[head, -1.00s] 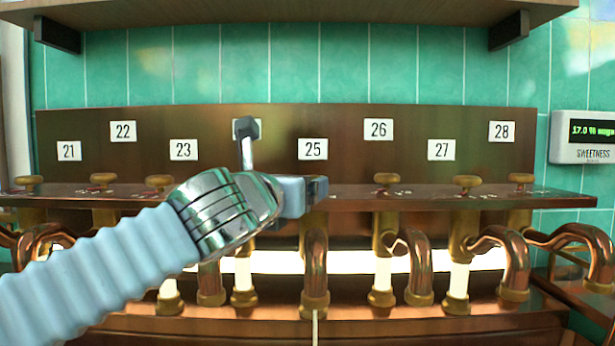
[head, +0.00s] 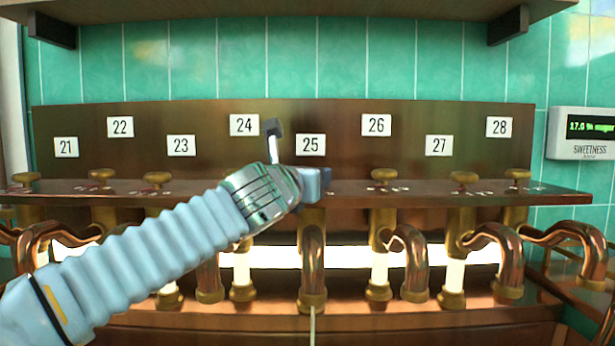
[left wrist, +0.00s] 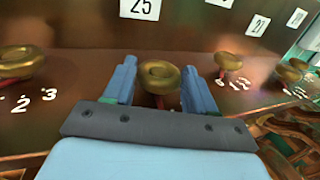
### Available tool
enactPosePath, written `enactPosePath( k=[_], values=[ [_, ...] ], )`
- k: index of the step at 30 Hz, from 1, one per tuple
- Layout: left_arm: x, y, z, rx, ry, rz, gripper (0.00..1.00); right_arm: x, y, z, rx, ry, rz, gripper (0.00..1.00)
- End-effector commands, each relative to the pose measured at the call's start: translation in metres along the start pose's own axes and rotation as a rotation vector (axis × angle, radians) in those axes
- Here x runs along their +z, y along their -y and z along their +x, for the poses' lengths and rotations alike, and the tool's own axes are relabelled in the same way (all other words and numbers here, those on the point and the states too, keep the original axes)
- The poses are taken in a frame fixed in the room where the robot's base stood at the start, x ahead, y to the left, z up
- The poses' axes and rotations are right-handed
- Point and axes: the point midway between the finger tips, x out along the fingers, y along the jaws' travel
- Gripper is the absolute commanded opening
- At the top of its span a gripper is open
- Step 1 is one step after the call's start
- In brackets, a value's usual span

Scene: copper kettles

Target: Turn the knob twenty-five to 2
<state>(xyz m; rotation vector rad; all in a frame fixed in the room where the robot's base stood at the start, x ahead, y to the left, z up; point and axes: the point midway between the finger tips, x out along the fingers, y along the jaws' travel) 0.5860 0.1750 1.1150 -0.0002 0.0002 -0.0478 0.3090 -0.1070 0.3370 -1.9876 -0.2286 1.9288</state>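The brass knob under label 25 (left wrist: 158,76) shows in the left wrist view, between the two blue fingers of my left gripper (left wrist: 158,80). The fingers are apart, with a gap visible on each side of the knob. In the head view my left gripper (head: 314,183) is at the ledge below the label 25 (head: 311,145) and hides this knob. My right gripper is in neither view.
Neighbouring brass knobs stand close by on the copper ledge (head: 440,190), one to the left (left wrist: 20,62) and one to the right (left wrist: 228,62). Copper spouts (head: 312,262) hang below. A sweetness display (head: 582,134) at the right reads 17.0. A wooden shelf (head: 290,10) runs overhead.

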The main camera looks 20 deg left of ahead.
Motion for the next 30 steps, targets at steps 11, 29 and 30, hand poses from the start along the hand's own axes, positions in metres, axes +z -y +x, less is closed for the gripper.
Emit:
enactPosePath(
  k=[11,29,30],
  values=[
    [-0.006,0.004,0.001,0.074,-0.003,0.005,0.26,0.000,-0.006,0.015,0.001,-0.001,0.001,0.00],
    [0.000,0.009,0.002,0.395,0.000,0.000,0.26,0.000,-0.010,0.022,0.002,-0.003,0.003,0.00],
    [0.000,0.009,0.002,0.395,0.000,0.000,0.26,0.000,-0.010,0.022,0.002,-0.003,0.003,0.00]
  ],
)
